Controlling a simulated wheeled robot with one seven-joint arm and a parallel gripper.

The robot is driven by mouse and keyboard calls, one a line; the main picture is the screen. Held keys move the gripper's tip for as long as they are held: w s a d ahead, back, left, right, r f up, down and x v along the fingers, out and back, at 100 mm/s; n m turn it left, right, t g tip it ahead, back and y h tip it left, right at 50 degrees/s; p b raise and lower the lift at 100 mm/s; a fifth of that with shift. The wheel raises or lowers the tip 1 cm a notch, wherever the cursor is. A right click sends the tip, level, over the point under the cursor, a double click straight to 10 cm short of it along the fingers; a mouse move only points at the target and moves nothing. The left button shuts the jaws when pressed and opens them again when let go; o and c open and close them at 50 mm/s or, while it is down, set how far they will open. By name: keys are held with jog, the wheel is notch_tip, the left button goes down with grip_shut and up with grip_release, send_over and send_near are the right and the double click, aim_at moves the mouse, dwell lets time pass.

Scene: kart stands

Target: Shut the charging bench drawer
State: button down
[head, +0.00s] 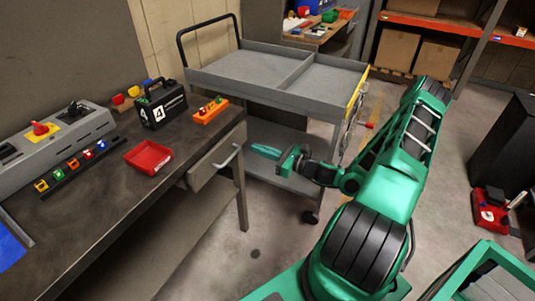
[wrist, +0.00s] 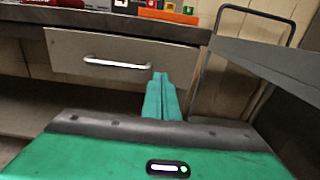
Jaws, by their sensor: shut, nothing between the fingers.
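The charging bench (head: 95,205) has a dark top and stands at the left in the head view. Its grey drawer (head: 213,165), with a bar handle, is under the right end of the top. In the head view the drawer seems to stand out a little from the bench; how far is hard to tell. The wrist view shows the drawer front (wrist: 125,60) and its handle (wrist: 117,63) ahead. My gripper (head: 265,151) is shut and empty, to the right of the drawer and apart from it. Its closed fingers (wrist: 161,95) point toward the drawer front's right end.
A grey two-level cart (head: 290,95) stands just behind and right of my gripper. Open floor lies in front of the bench.

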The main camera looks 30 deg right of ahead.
aim_at(236, 140)
jog(key=x, duration=0.6)
jog(key=shift+w+a, duration=0.2)
jog(key=shift+w, duration=0.15)
jog(key=x, duration=0.4)
jog(key=shift+d+r, duration=0.1)
jog(key=shift+r, duration=0.1)
